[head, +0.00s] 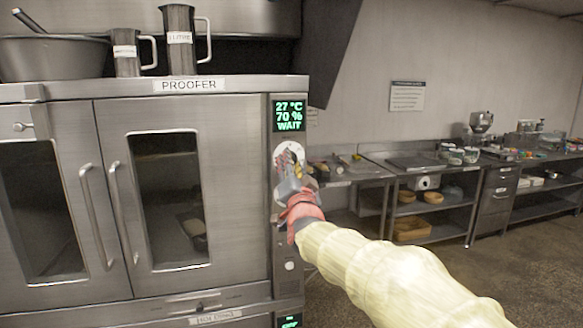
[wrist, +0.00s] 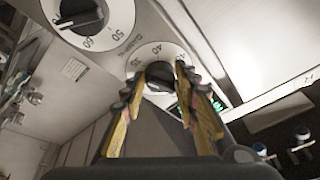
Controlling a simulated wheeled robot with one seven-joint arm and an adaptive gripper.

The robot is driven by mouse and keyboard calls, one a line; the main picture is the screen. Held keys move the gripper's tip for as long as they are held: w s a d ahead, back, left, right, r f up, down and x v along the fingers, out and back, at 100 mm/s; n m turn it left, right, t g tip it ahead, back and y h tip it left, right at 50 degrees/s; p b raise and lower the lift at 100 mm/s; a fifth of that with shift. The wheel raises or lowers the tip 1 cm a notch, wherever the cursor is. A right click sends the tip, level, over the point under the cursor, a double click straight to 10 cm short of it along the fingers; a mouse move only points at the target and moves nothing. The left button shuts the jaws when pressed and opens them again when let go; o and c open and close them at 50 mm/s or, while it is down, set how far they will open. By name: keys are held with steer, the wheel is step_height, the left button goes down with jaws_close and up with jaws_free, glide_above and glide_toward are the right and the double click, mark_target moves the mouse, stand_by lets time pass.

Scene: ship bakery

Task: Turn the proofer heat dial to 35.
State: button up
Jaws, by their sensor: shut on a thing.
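The proofer (head: 185,185) is a steel cabinet with two windowed doors at the left of the head view. Its green display (head: 289,116) reads 27 °C, 70 % and WAIT. Below the display my gripper (head: 288,168) is at a white dial face, largely hiding it. In the wrist view the heat dial (wrist: 158,70) has a black knob on a white scale; 40 shows on it, other marks are partly covered. My gripper (wrist: 160,88) has its yellow fingers on either side of this knob, shut on it. The pointer's setting cannot be read.
A second black dial (wrist: 80,14), with 50 and 60 on its scale, lies close by at upper left in the wrist view. Steel jugs (head: 180,40) and a bowl (head: 52,55) stand on the proofer. Worktables (head: 430,165) line the right wall; open floor lies before them.

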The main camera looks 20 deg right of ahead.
steer(key=shift+f, duration=0.1)
stand_by(0.3)
steer(key=o, duration=1)
steer(key=shift+o, duration=0.8)
steer(key=v, duration=1.2)
